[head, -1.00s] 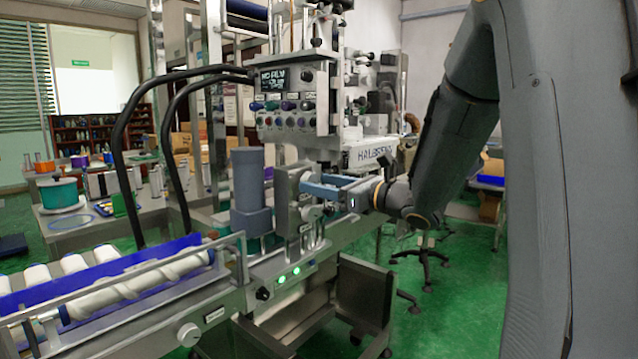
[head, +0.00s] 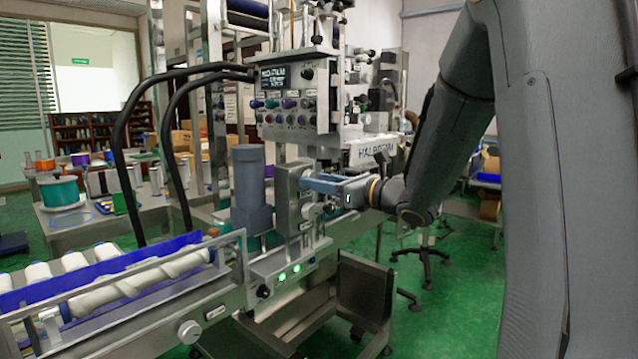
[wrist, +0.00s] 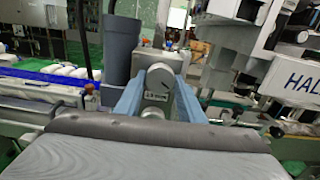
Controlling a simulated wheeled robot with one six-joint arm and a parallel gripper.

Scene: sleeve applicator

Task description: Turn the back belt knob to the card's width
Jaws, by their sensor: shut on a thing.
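My gripper (head: 306,184) reaches in from the right with its blue fingers at the grey belt unit (head: 284,197) of the machine. In the wrist view the fingers (wrist: 157,88) stand on either side of a round grey knob (wrist: 161,76) with a dark line on its face, and are shut on it. A small label (wrist: 155,97) sits just below that knob; its print is too small to read surely. A second, lower round knob (wrist: 152,113) shows nearer the wrist. In the head view my fingers hide most of the held knob. I cannot make out a width card.
A dark grey cylinder (head: 249,185) stands just left of the belt unit. A control panel (head: 292,100) with a small display is above. A conveyor with white bottles (head: 140,285) runs to the lower left. Open green floor (head: 455,305) lies to the right.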

